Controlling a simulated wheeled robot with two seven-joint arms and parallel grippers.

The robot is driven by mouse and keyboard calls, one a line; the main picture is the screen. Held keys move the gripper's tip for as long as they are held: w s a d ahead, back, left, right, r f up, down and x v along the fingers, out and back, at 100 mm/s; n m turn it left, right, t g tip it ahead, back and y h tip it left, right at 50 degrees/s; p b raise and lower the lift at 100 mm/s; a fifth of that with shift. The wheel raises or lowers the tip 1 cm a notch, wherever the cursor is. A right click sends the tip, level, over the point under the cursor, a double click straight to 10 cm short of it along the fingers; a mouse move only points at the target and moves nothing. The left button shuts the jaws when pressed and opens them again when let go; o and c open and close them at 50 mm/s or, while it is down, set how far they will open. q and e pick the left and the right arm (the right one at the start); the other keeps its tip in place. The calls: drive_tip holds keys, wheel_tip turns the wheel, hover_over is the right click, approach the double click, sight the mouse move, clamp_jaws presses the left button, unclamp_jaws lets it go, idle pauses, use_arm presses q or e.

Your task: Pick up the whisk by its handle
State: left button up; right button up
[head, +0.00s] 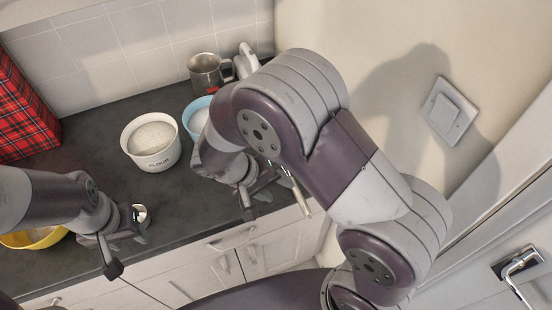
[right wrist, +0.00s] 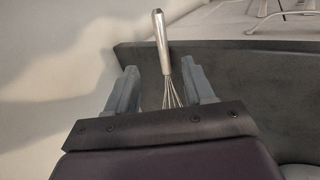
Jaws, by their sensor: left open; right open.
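The whisk shows in the right wrist view, its silver handle (right wrist: 160,42) pointing up the picture and its wire loops running down between my fingers. In the head view the whisk's handle (head: 301,198) sticks out past the counter's front edge beside my right gripper (head: 262,184); the wires are hidden by my arm. My right gripper, also in the right wrist view (right wrist: 160,82), is open, with a finger on either side of the whisk and gaps on both sides. My left gripper (head: 125,250) is open and empty at the counter's front edge, far from the whisk.
On the dark counter (head: 105,120) stand a white flour bowl (head: 152,143), a light blue bowl (head: 197,116), a metal mug (head: 207,74) and a yellow bowl (head: 35,238). A red plaid box (head: 22,110) is at left. The wall (head: 375,40) is close to my right arm.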

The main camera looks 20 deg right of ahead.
sight(300, 202)
drive_tip(key=p+x, duration=0.1)
drive_tip(key=x, duration=0.4)
drive_tip(key=p+x, duration=0.1)
drive_tip(key=x, duration=0.5)
drive_tip(key=shift+s+f, duration=0.25)
drive_tip(key=shift+f, duration=0.05)
drive_tip(key=shift+w+f, duration=0.1)
drive_tip(key=shift+f, duration=0.1)
clamp_jaws()
